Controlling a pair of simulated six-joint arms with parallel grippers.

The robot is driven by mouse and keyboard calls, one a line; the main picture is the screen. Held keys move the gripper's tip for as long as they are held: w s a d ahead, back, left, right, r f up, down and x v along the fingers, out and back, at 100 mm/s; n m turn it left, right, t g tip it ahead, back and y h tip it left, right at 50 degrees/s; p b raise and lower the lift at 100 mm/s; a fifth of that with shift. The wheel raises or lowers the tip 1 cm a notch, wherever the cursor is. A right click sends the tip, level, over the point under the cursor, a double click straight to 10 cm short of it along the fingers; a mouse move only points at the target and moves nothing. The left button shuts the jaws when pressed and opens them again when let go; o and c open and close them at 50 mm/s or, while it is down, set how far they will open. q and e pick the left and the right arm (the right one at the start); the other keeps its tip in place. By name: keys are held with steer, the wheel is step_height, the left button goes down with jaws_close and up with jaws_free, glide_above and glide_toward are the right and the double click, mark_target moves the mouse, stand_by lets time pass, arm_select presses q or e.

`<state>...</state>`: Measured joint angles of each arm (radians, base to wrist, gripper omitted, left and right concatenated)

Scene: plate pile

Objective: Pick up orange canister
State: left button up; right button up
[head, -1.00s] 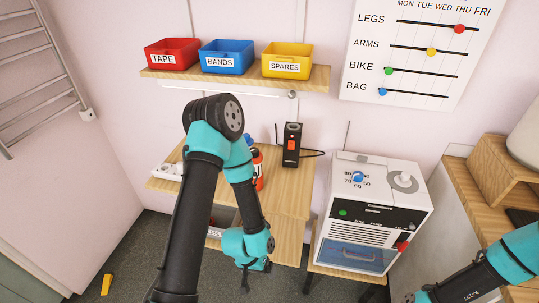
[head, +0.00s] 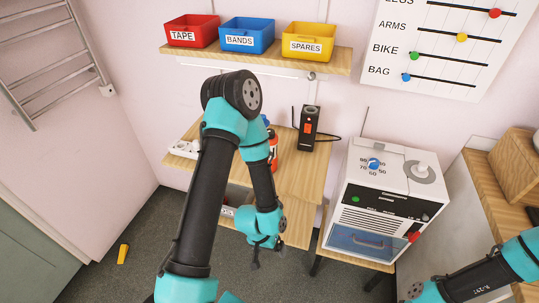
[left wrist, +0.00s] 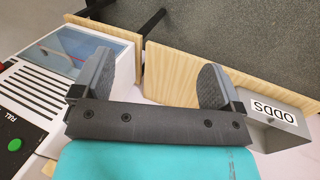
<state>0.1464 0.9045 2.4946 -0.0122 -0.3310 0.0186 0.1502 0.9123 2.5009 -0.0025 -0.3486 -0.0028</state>
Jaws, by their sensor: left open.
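The orange canister (head: 273,150) stands on the wooden desk in the head view, against the back wall side. My left arm hides part of it, and a small blue part shows at its top. My left gripper (head: 255,262) hangs low in front of the desk, well below and nearer than the canister. In the left wrist view its two dark fingers (left wrist: 157,80) are spread wide with nothing between them. The canister does not show in the left wrist view. My right arm shows at the lower right of the head view, but its gripper is out of sight.
A black device (head: 309,128) stands right of the canister on the desk (head: 300,172). A white power strip (head: 184,148) lies at left. A shelf (head: 255,57) with bins hangs above. A white cabinet (head: 385,205) stands right. The ODDS box (left wrist: 275,120) is near my left gripper.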

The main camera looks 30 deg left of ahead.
arm_select(q)
steer(key=w+a+r+n+y, duration=0.1)
steer(key=w+r+n+y, duration=0.15)
steer(key=w+r, duration=1.45)
steer(key=w+a+r+n+y, duration=0.1)
steer(key=a+r+n+y, duration=0.1)
steer(key=r, duration=1.2)
steer(key=w+a+r+n+t+y, duration=0.1)
steer(key=a+r+n, duration=0.4)
steer(key=r, duration=0.9)
steer(key=shift+w+a+t+y, duration=0.3)
steer(key=shift+w+a+y, duration=0.2)
steer(key=shift+y, duration=0.75)
steer(key=shift+f+n, duration=0.1)
steer(key=shift+n, duration=0.15)
steer(key=x, duration=1.1)
steer(key=shift+f, duration=0.3)
steer(key=shift+w+a+f, duration=0.1)
steer(key=shift+a+f, duration=0.05)
steer(key=shift+f, duration=0.15)
